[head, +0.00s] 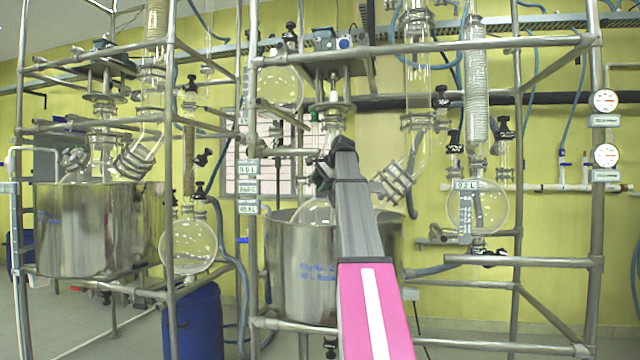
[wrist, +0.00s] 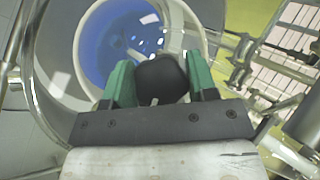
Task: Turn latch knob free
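A black rounded knob (wrist: 161,78) sits between the two green fingers of my gripper (wrist: 160,82) in the wrist view. The knob cannot be made out there.
Steel frame tubes surround the centre reactor. A round glass flask (head: 482,207) hangs at the right, and another flask (head: 188,246) hangs at the left. A second steel pot (head: 90,230) stands further left. A blue drum (head: 197,325) stands on the floor.

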